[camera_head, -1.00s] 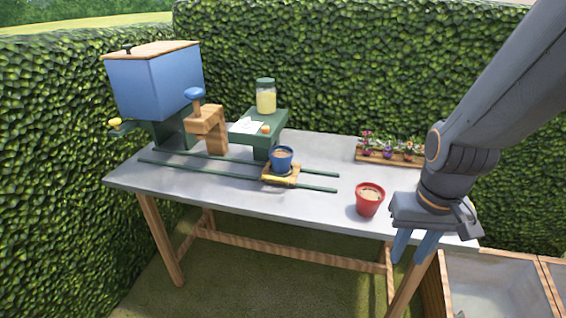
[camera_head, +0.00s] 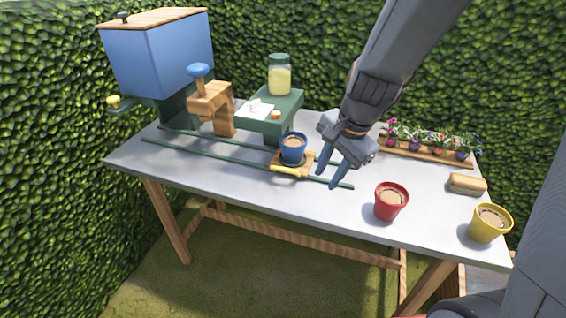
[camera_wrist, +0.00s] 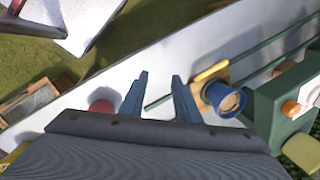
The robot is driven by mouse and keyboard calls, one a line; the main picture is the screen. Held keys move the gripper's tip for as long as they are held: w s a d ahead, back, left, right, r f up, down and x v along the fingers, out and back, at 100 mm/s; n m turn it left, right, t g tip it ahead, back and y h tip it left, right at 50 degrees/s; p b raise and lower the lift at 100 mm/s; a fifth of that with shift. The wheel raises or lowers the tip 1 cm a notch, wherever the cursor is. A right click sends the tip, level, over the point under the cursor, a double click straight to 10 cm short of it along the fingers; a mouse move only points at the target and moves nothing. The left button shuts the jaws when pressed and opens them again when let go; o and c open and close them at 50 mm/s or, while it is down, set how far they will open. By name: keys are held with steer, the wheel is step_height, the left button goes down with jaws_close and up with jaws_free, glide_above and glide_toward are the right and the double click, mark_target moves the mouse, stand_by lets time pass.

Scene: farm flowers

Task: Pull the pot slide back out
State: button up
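The pot slide (camera_head: 288,170) is a small wooden carriage with a yellow handle (camera_head: 285,171) on its front side. It sits on two green rails (camera_head: 220,172) near their right end, beside the green stand. A blue pot (camera_head: 293,150) filled with soil stands upright on it. My gripper (camera_head: 328,178) is open and empty, above the table just right of the slide and apart from it. In the wrist view the slide with its yellow handle (camera_wrist: 211,71) and the blue pot (camera_wrist: 224,99) show right of the open fingers (camera_wrist: 158,92).
A blue hopper (camera_head: 160,65) and a wooden press with a blue knob (camera_head: 198,70) stand at the left. A green stand (camera_head: 270,112) holds a jar (camera_head: 280,75). Red (camera_head: 391,202) and yellow (camera_head: 490,223) pots stand at the right front. A flower tray (camera_head: 430,150) lies behind.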

mark_target(286, 171)
steer(key=w+a+m+t+y, duration=0.1)
steer(key=w+a+m, duration=0.6)
steer(key=w+m, duration=0.25)
steer(key=shift+m+y, duration=0.3)
steer(key=shift+m, duration=0.35)
steer(key=shift+b+x, duration=0.7)
steer(key=shift+x, duration=3.15)
steer(key=shift+w+a+r, duration=0.1)
steer(key=shift+w, duration=0.05)
jaws_close()
